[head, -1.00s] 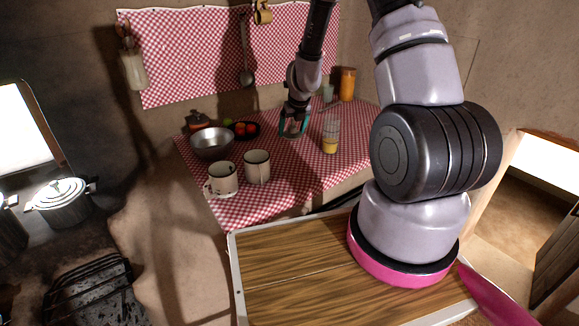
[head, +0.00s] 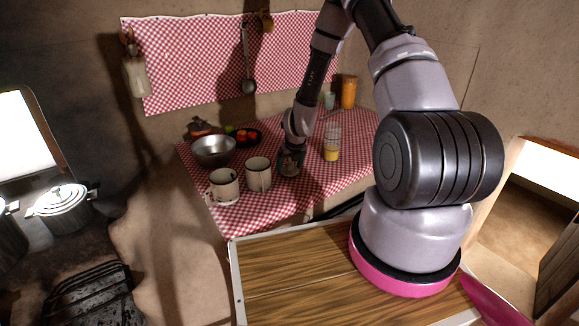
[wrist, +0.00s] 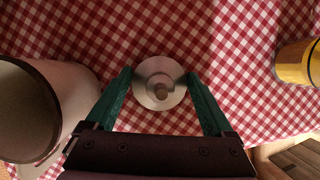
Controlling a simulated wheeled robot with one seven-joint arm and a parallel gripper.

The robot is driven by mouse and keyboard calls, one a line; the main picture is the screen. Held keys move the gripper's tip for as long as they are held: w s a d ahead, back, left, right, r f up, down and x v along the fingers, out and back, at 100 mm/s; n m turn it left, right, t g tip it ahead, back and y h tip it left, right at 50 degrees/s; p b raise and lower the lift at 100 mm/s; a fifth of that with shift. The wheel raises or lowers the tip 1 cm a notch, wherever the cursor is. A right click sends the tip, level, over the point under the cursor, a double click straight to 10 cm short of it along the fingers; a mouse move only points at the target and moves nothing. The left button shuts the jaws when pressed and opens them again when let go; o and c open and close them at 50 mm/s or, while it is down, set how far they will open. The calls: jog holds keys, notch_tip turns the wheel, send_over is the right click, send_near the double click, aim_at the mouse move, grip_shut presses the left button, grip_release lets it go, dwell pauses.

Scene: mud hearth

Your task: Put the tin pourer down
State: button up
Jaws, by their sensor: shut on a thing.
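The tin pourer (wrist: 160,82) is a round silvery thing with a small knob or spout on top, seen from above in the wrist view. My gripper (wrist: 160,90) has its two green fingers on either side of it and is shut on it. In the head view my gripper (head: 290,160) is low over the checked cloth, just right of the mugs, and mostly hides the pourer. I cannot tell whether the pourer's base touches the table (head: 315,185).
Two pale mugs (head: 258,174) (head: 224,187) stand close on the left; one shows large in the wrist view (wrist: 45,105). A glass with yellow contents (head: 332,145) stands right. A metal bowl (head: 213,151) and a dark fruit dish (head: 246,137) are behind. Cloth in front is clear.

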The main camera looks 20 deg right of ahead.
jog(key=o, duration=1.1)
jog(key=shift+f, duration=0.1)
jog(key=shift+c, duration=0.2)
jog(key=s+r+n+t+y, duration=0.1)
jog(key=s+r+n, duration=0.35)
jog(key=r, duration=0.75)
jog(key=s+a+r+n, duration=0.1)
jog(key=s+r+n, duration=0.35)
jog(key=r, duration=0.75)
jog(key=s+r+n+t+y, duration=0.1)
jog(key=s+r+n, duration=0.1)
jog(key=r+n, duration=0.8)
jog(key=s+d+r+n, duration=0.2)
jog(key=s+r+n, duration=1)
jog(key=s, duration=0.7)
notch_tip(320, 180, up, 3)
jog(key=shift+s+r, duration=0.1)
jog(key=shift+s, duration=0.2)
